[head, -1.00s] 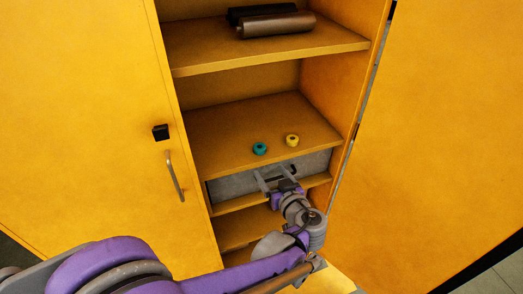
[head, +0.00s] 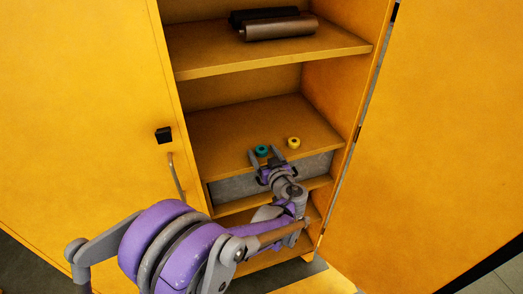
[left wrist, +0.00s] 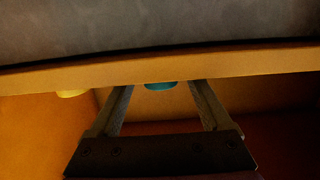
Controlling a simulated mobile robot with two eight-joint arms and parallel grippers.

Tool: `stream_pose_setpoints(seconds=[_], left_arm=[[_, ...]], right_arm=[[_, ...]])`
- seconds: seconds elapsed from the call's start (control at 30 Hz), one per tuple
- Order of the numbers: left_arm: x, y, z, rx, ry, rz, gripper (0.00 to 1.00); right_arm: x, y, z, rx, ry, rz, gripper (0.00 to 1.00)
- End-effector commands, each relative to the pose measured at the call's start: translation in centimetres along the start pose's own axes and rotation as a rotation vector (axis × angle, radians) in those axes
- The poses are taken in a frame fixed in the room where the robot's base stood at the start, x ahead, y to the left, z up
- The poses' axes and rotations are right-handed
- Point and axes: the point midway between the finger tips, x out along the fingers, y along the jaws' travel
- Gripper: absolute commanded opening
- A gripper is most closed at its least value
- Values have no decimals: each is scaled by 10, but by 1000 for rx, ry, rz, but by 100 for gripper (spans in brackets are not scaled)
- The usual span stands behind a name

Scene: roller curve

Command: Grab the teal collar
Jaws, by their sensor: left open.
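The teal collar (head: 262,151) is a small ring on the middle shelf, near its front edge. My left gripper (head: 263,155) is open at the shelf front, with one finger on each side of the collar in the head view. The left wrist view shows the teal collar (left wrist: 161,85) between the two fingers of my left gripper (left wrist: 160,86), partly hidden by a yellow edge. I cannot tell whether the fingers touch it. My right gripper is not in view.
A yellow collar (head: 293,142) sits just right of the teal one on the same shelf (head: 235,125). A grey panel (head: 235,188) is below the shelf front. Dark rolls (head: 280,27) lie on the upper shelf. Open cabinet doors flank the opening, the left with a handle (head: 178,180).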

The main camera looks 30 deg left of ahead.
Motion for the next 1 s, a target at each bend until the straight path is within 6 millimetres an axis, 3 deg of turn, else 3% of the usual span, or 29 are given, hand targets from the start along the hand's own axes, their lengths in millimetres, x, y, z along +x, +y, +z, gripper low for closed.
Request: stream_pose_setpoints(seconds=[0.23,0.7,1.0], left_arm=[[2,0,0,0,0,0,82],[1,0,0,0,0,0,0],[1,0,-4,0,0,0,0]], right_arm=[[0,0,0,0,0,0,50],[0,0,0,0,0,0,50],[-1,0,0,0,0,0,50]])
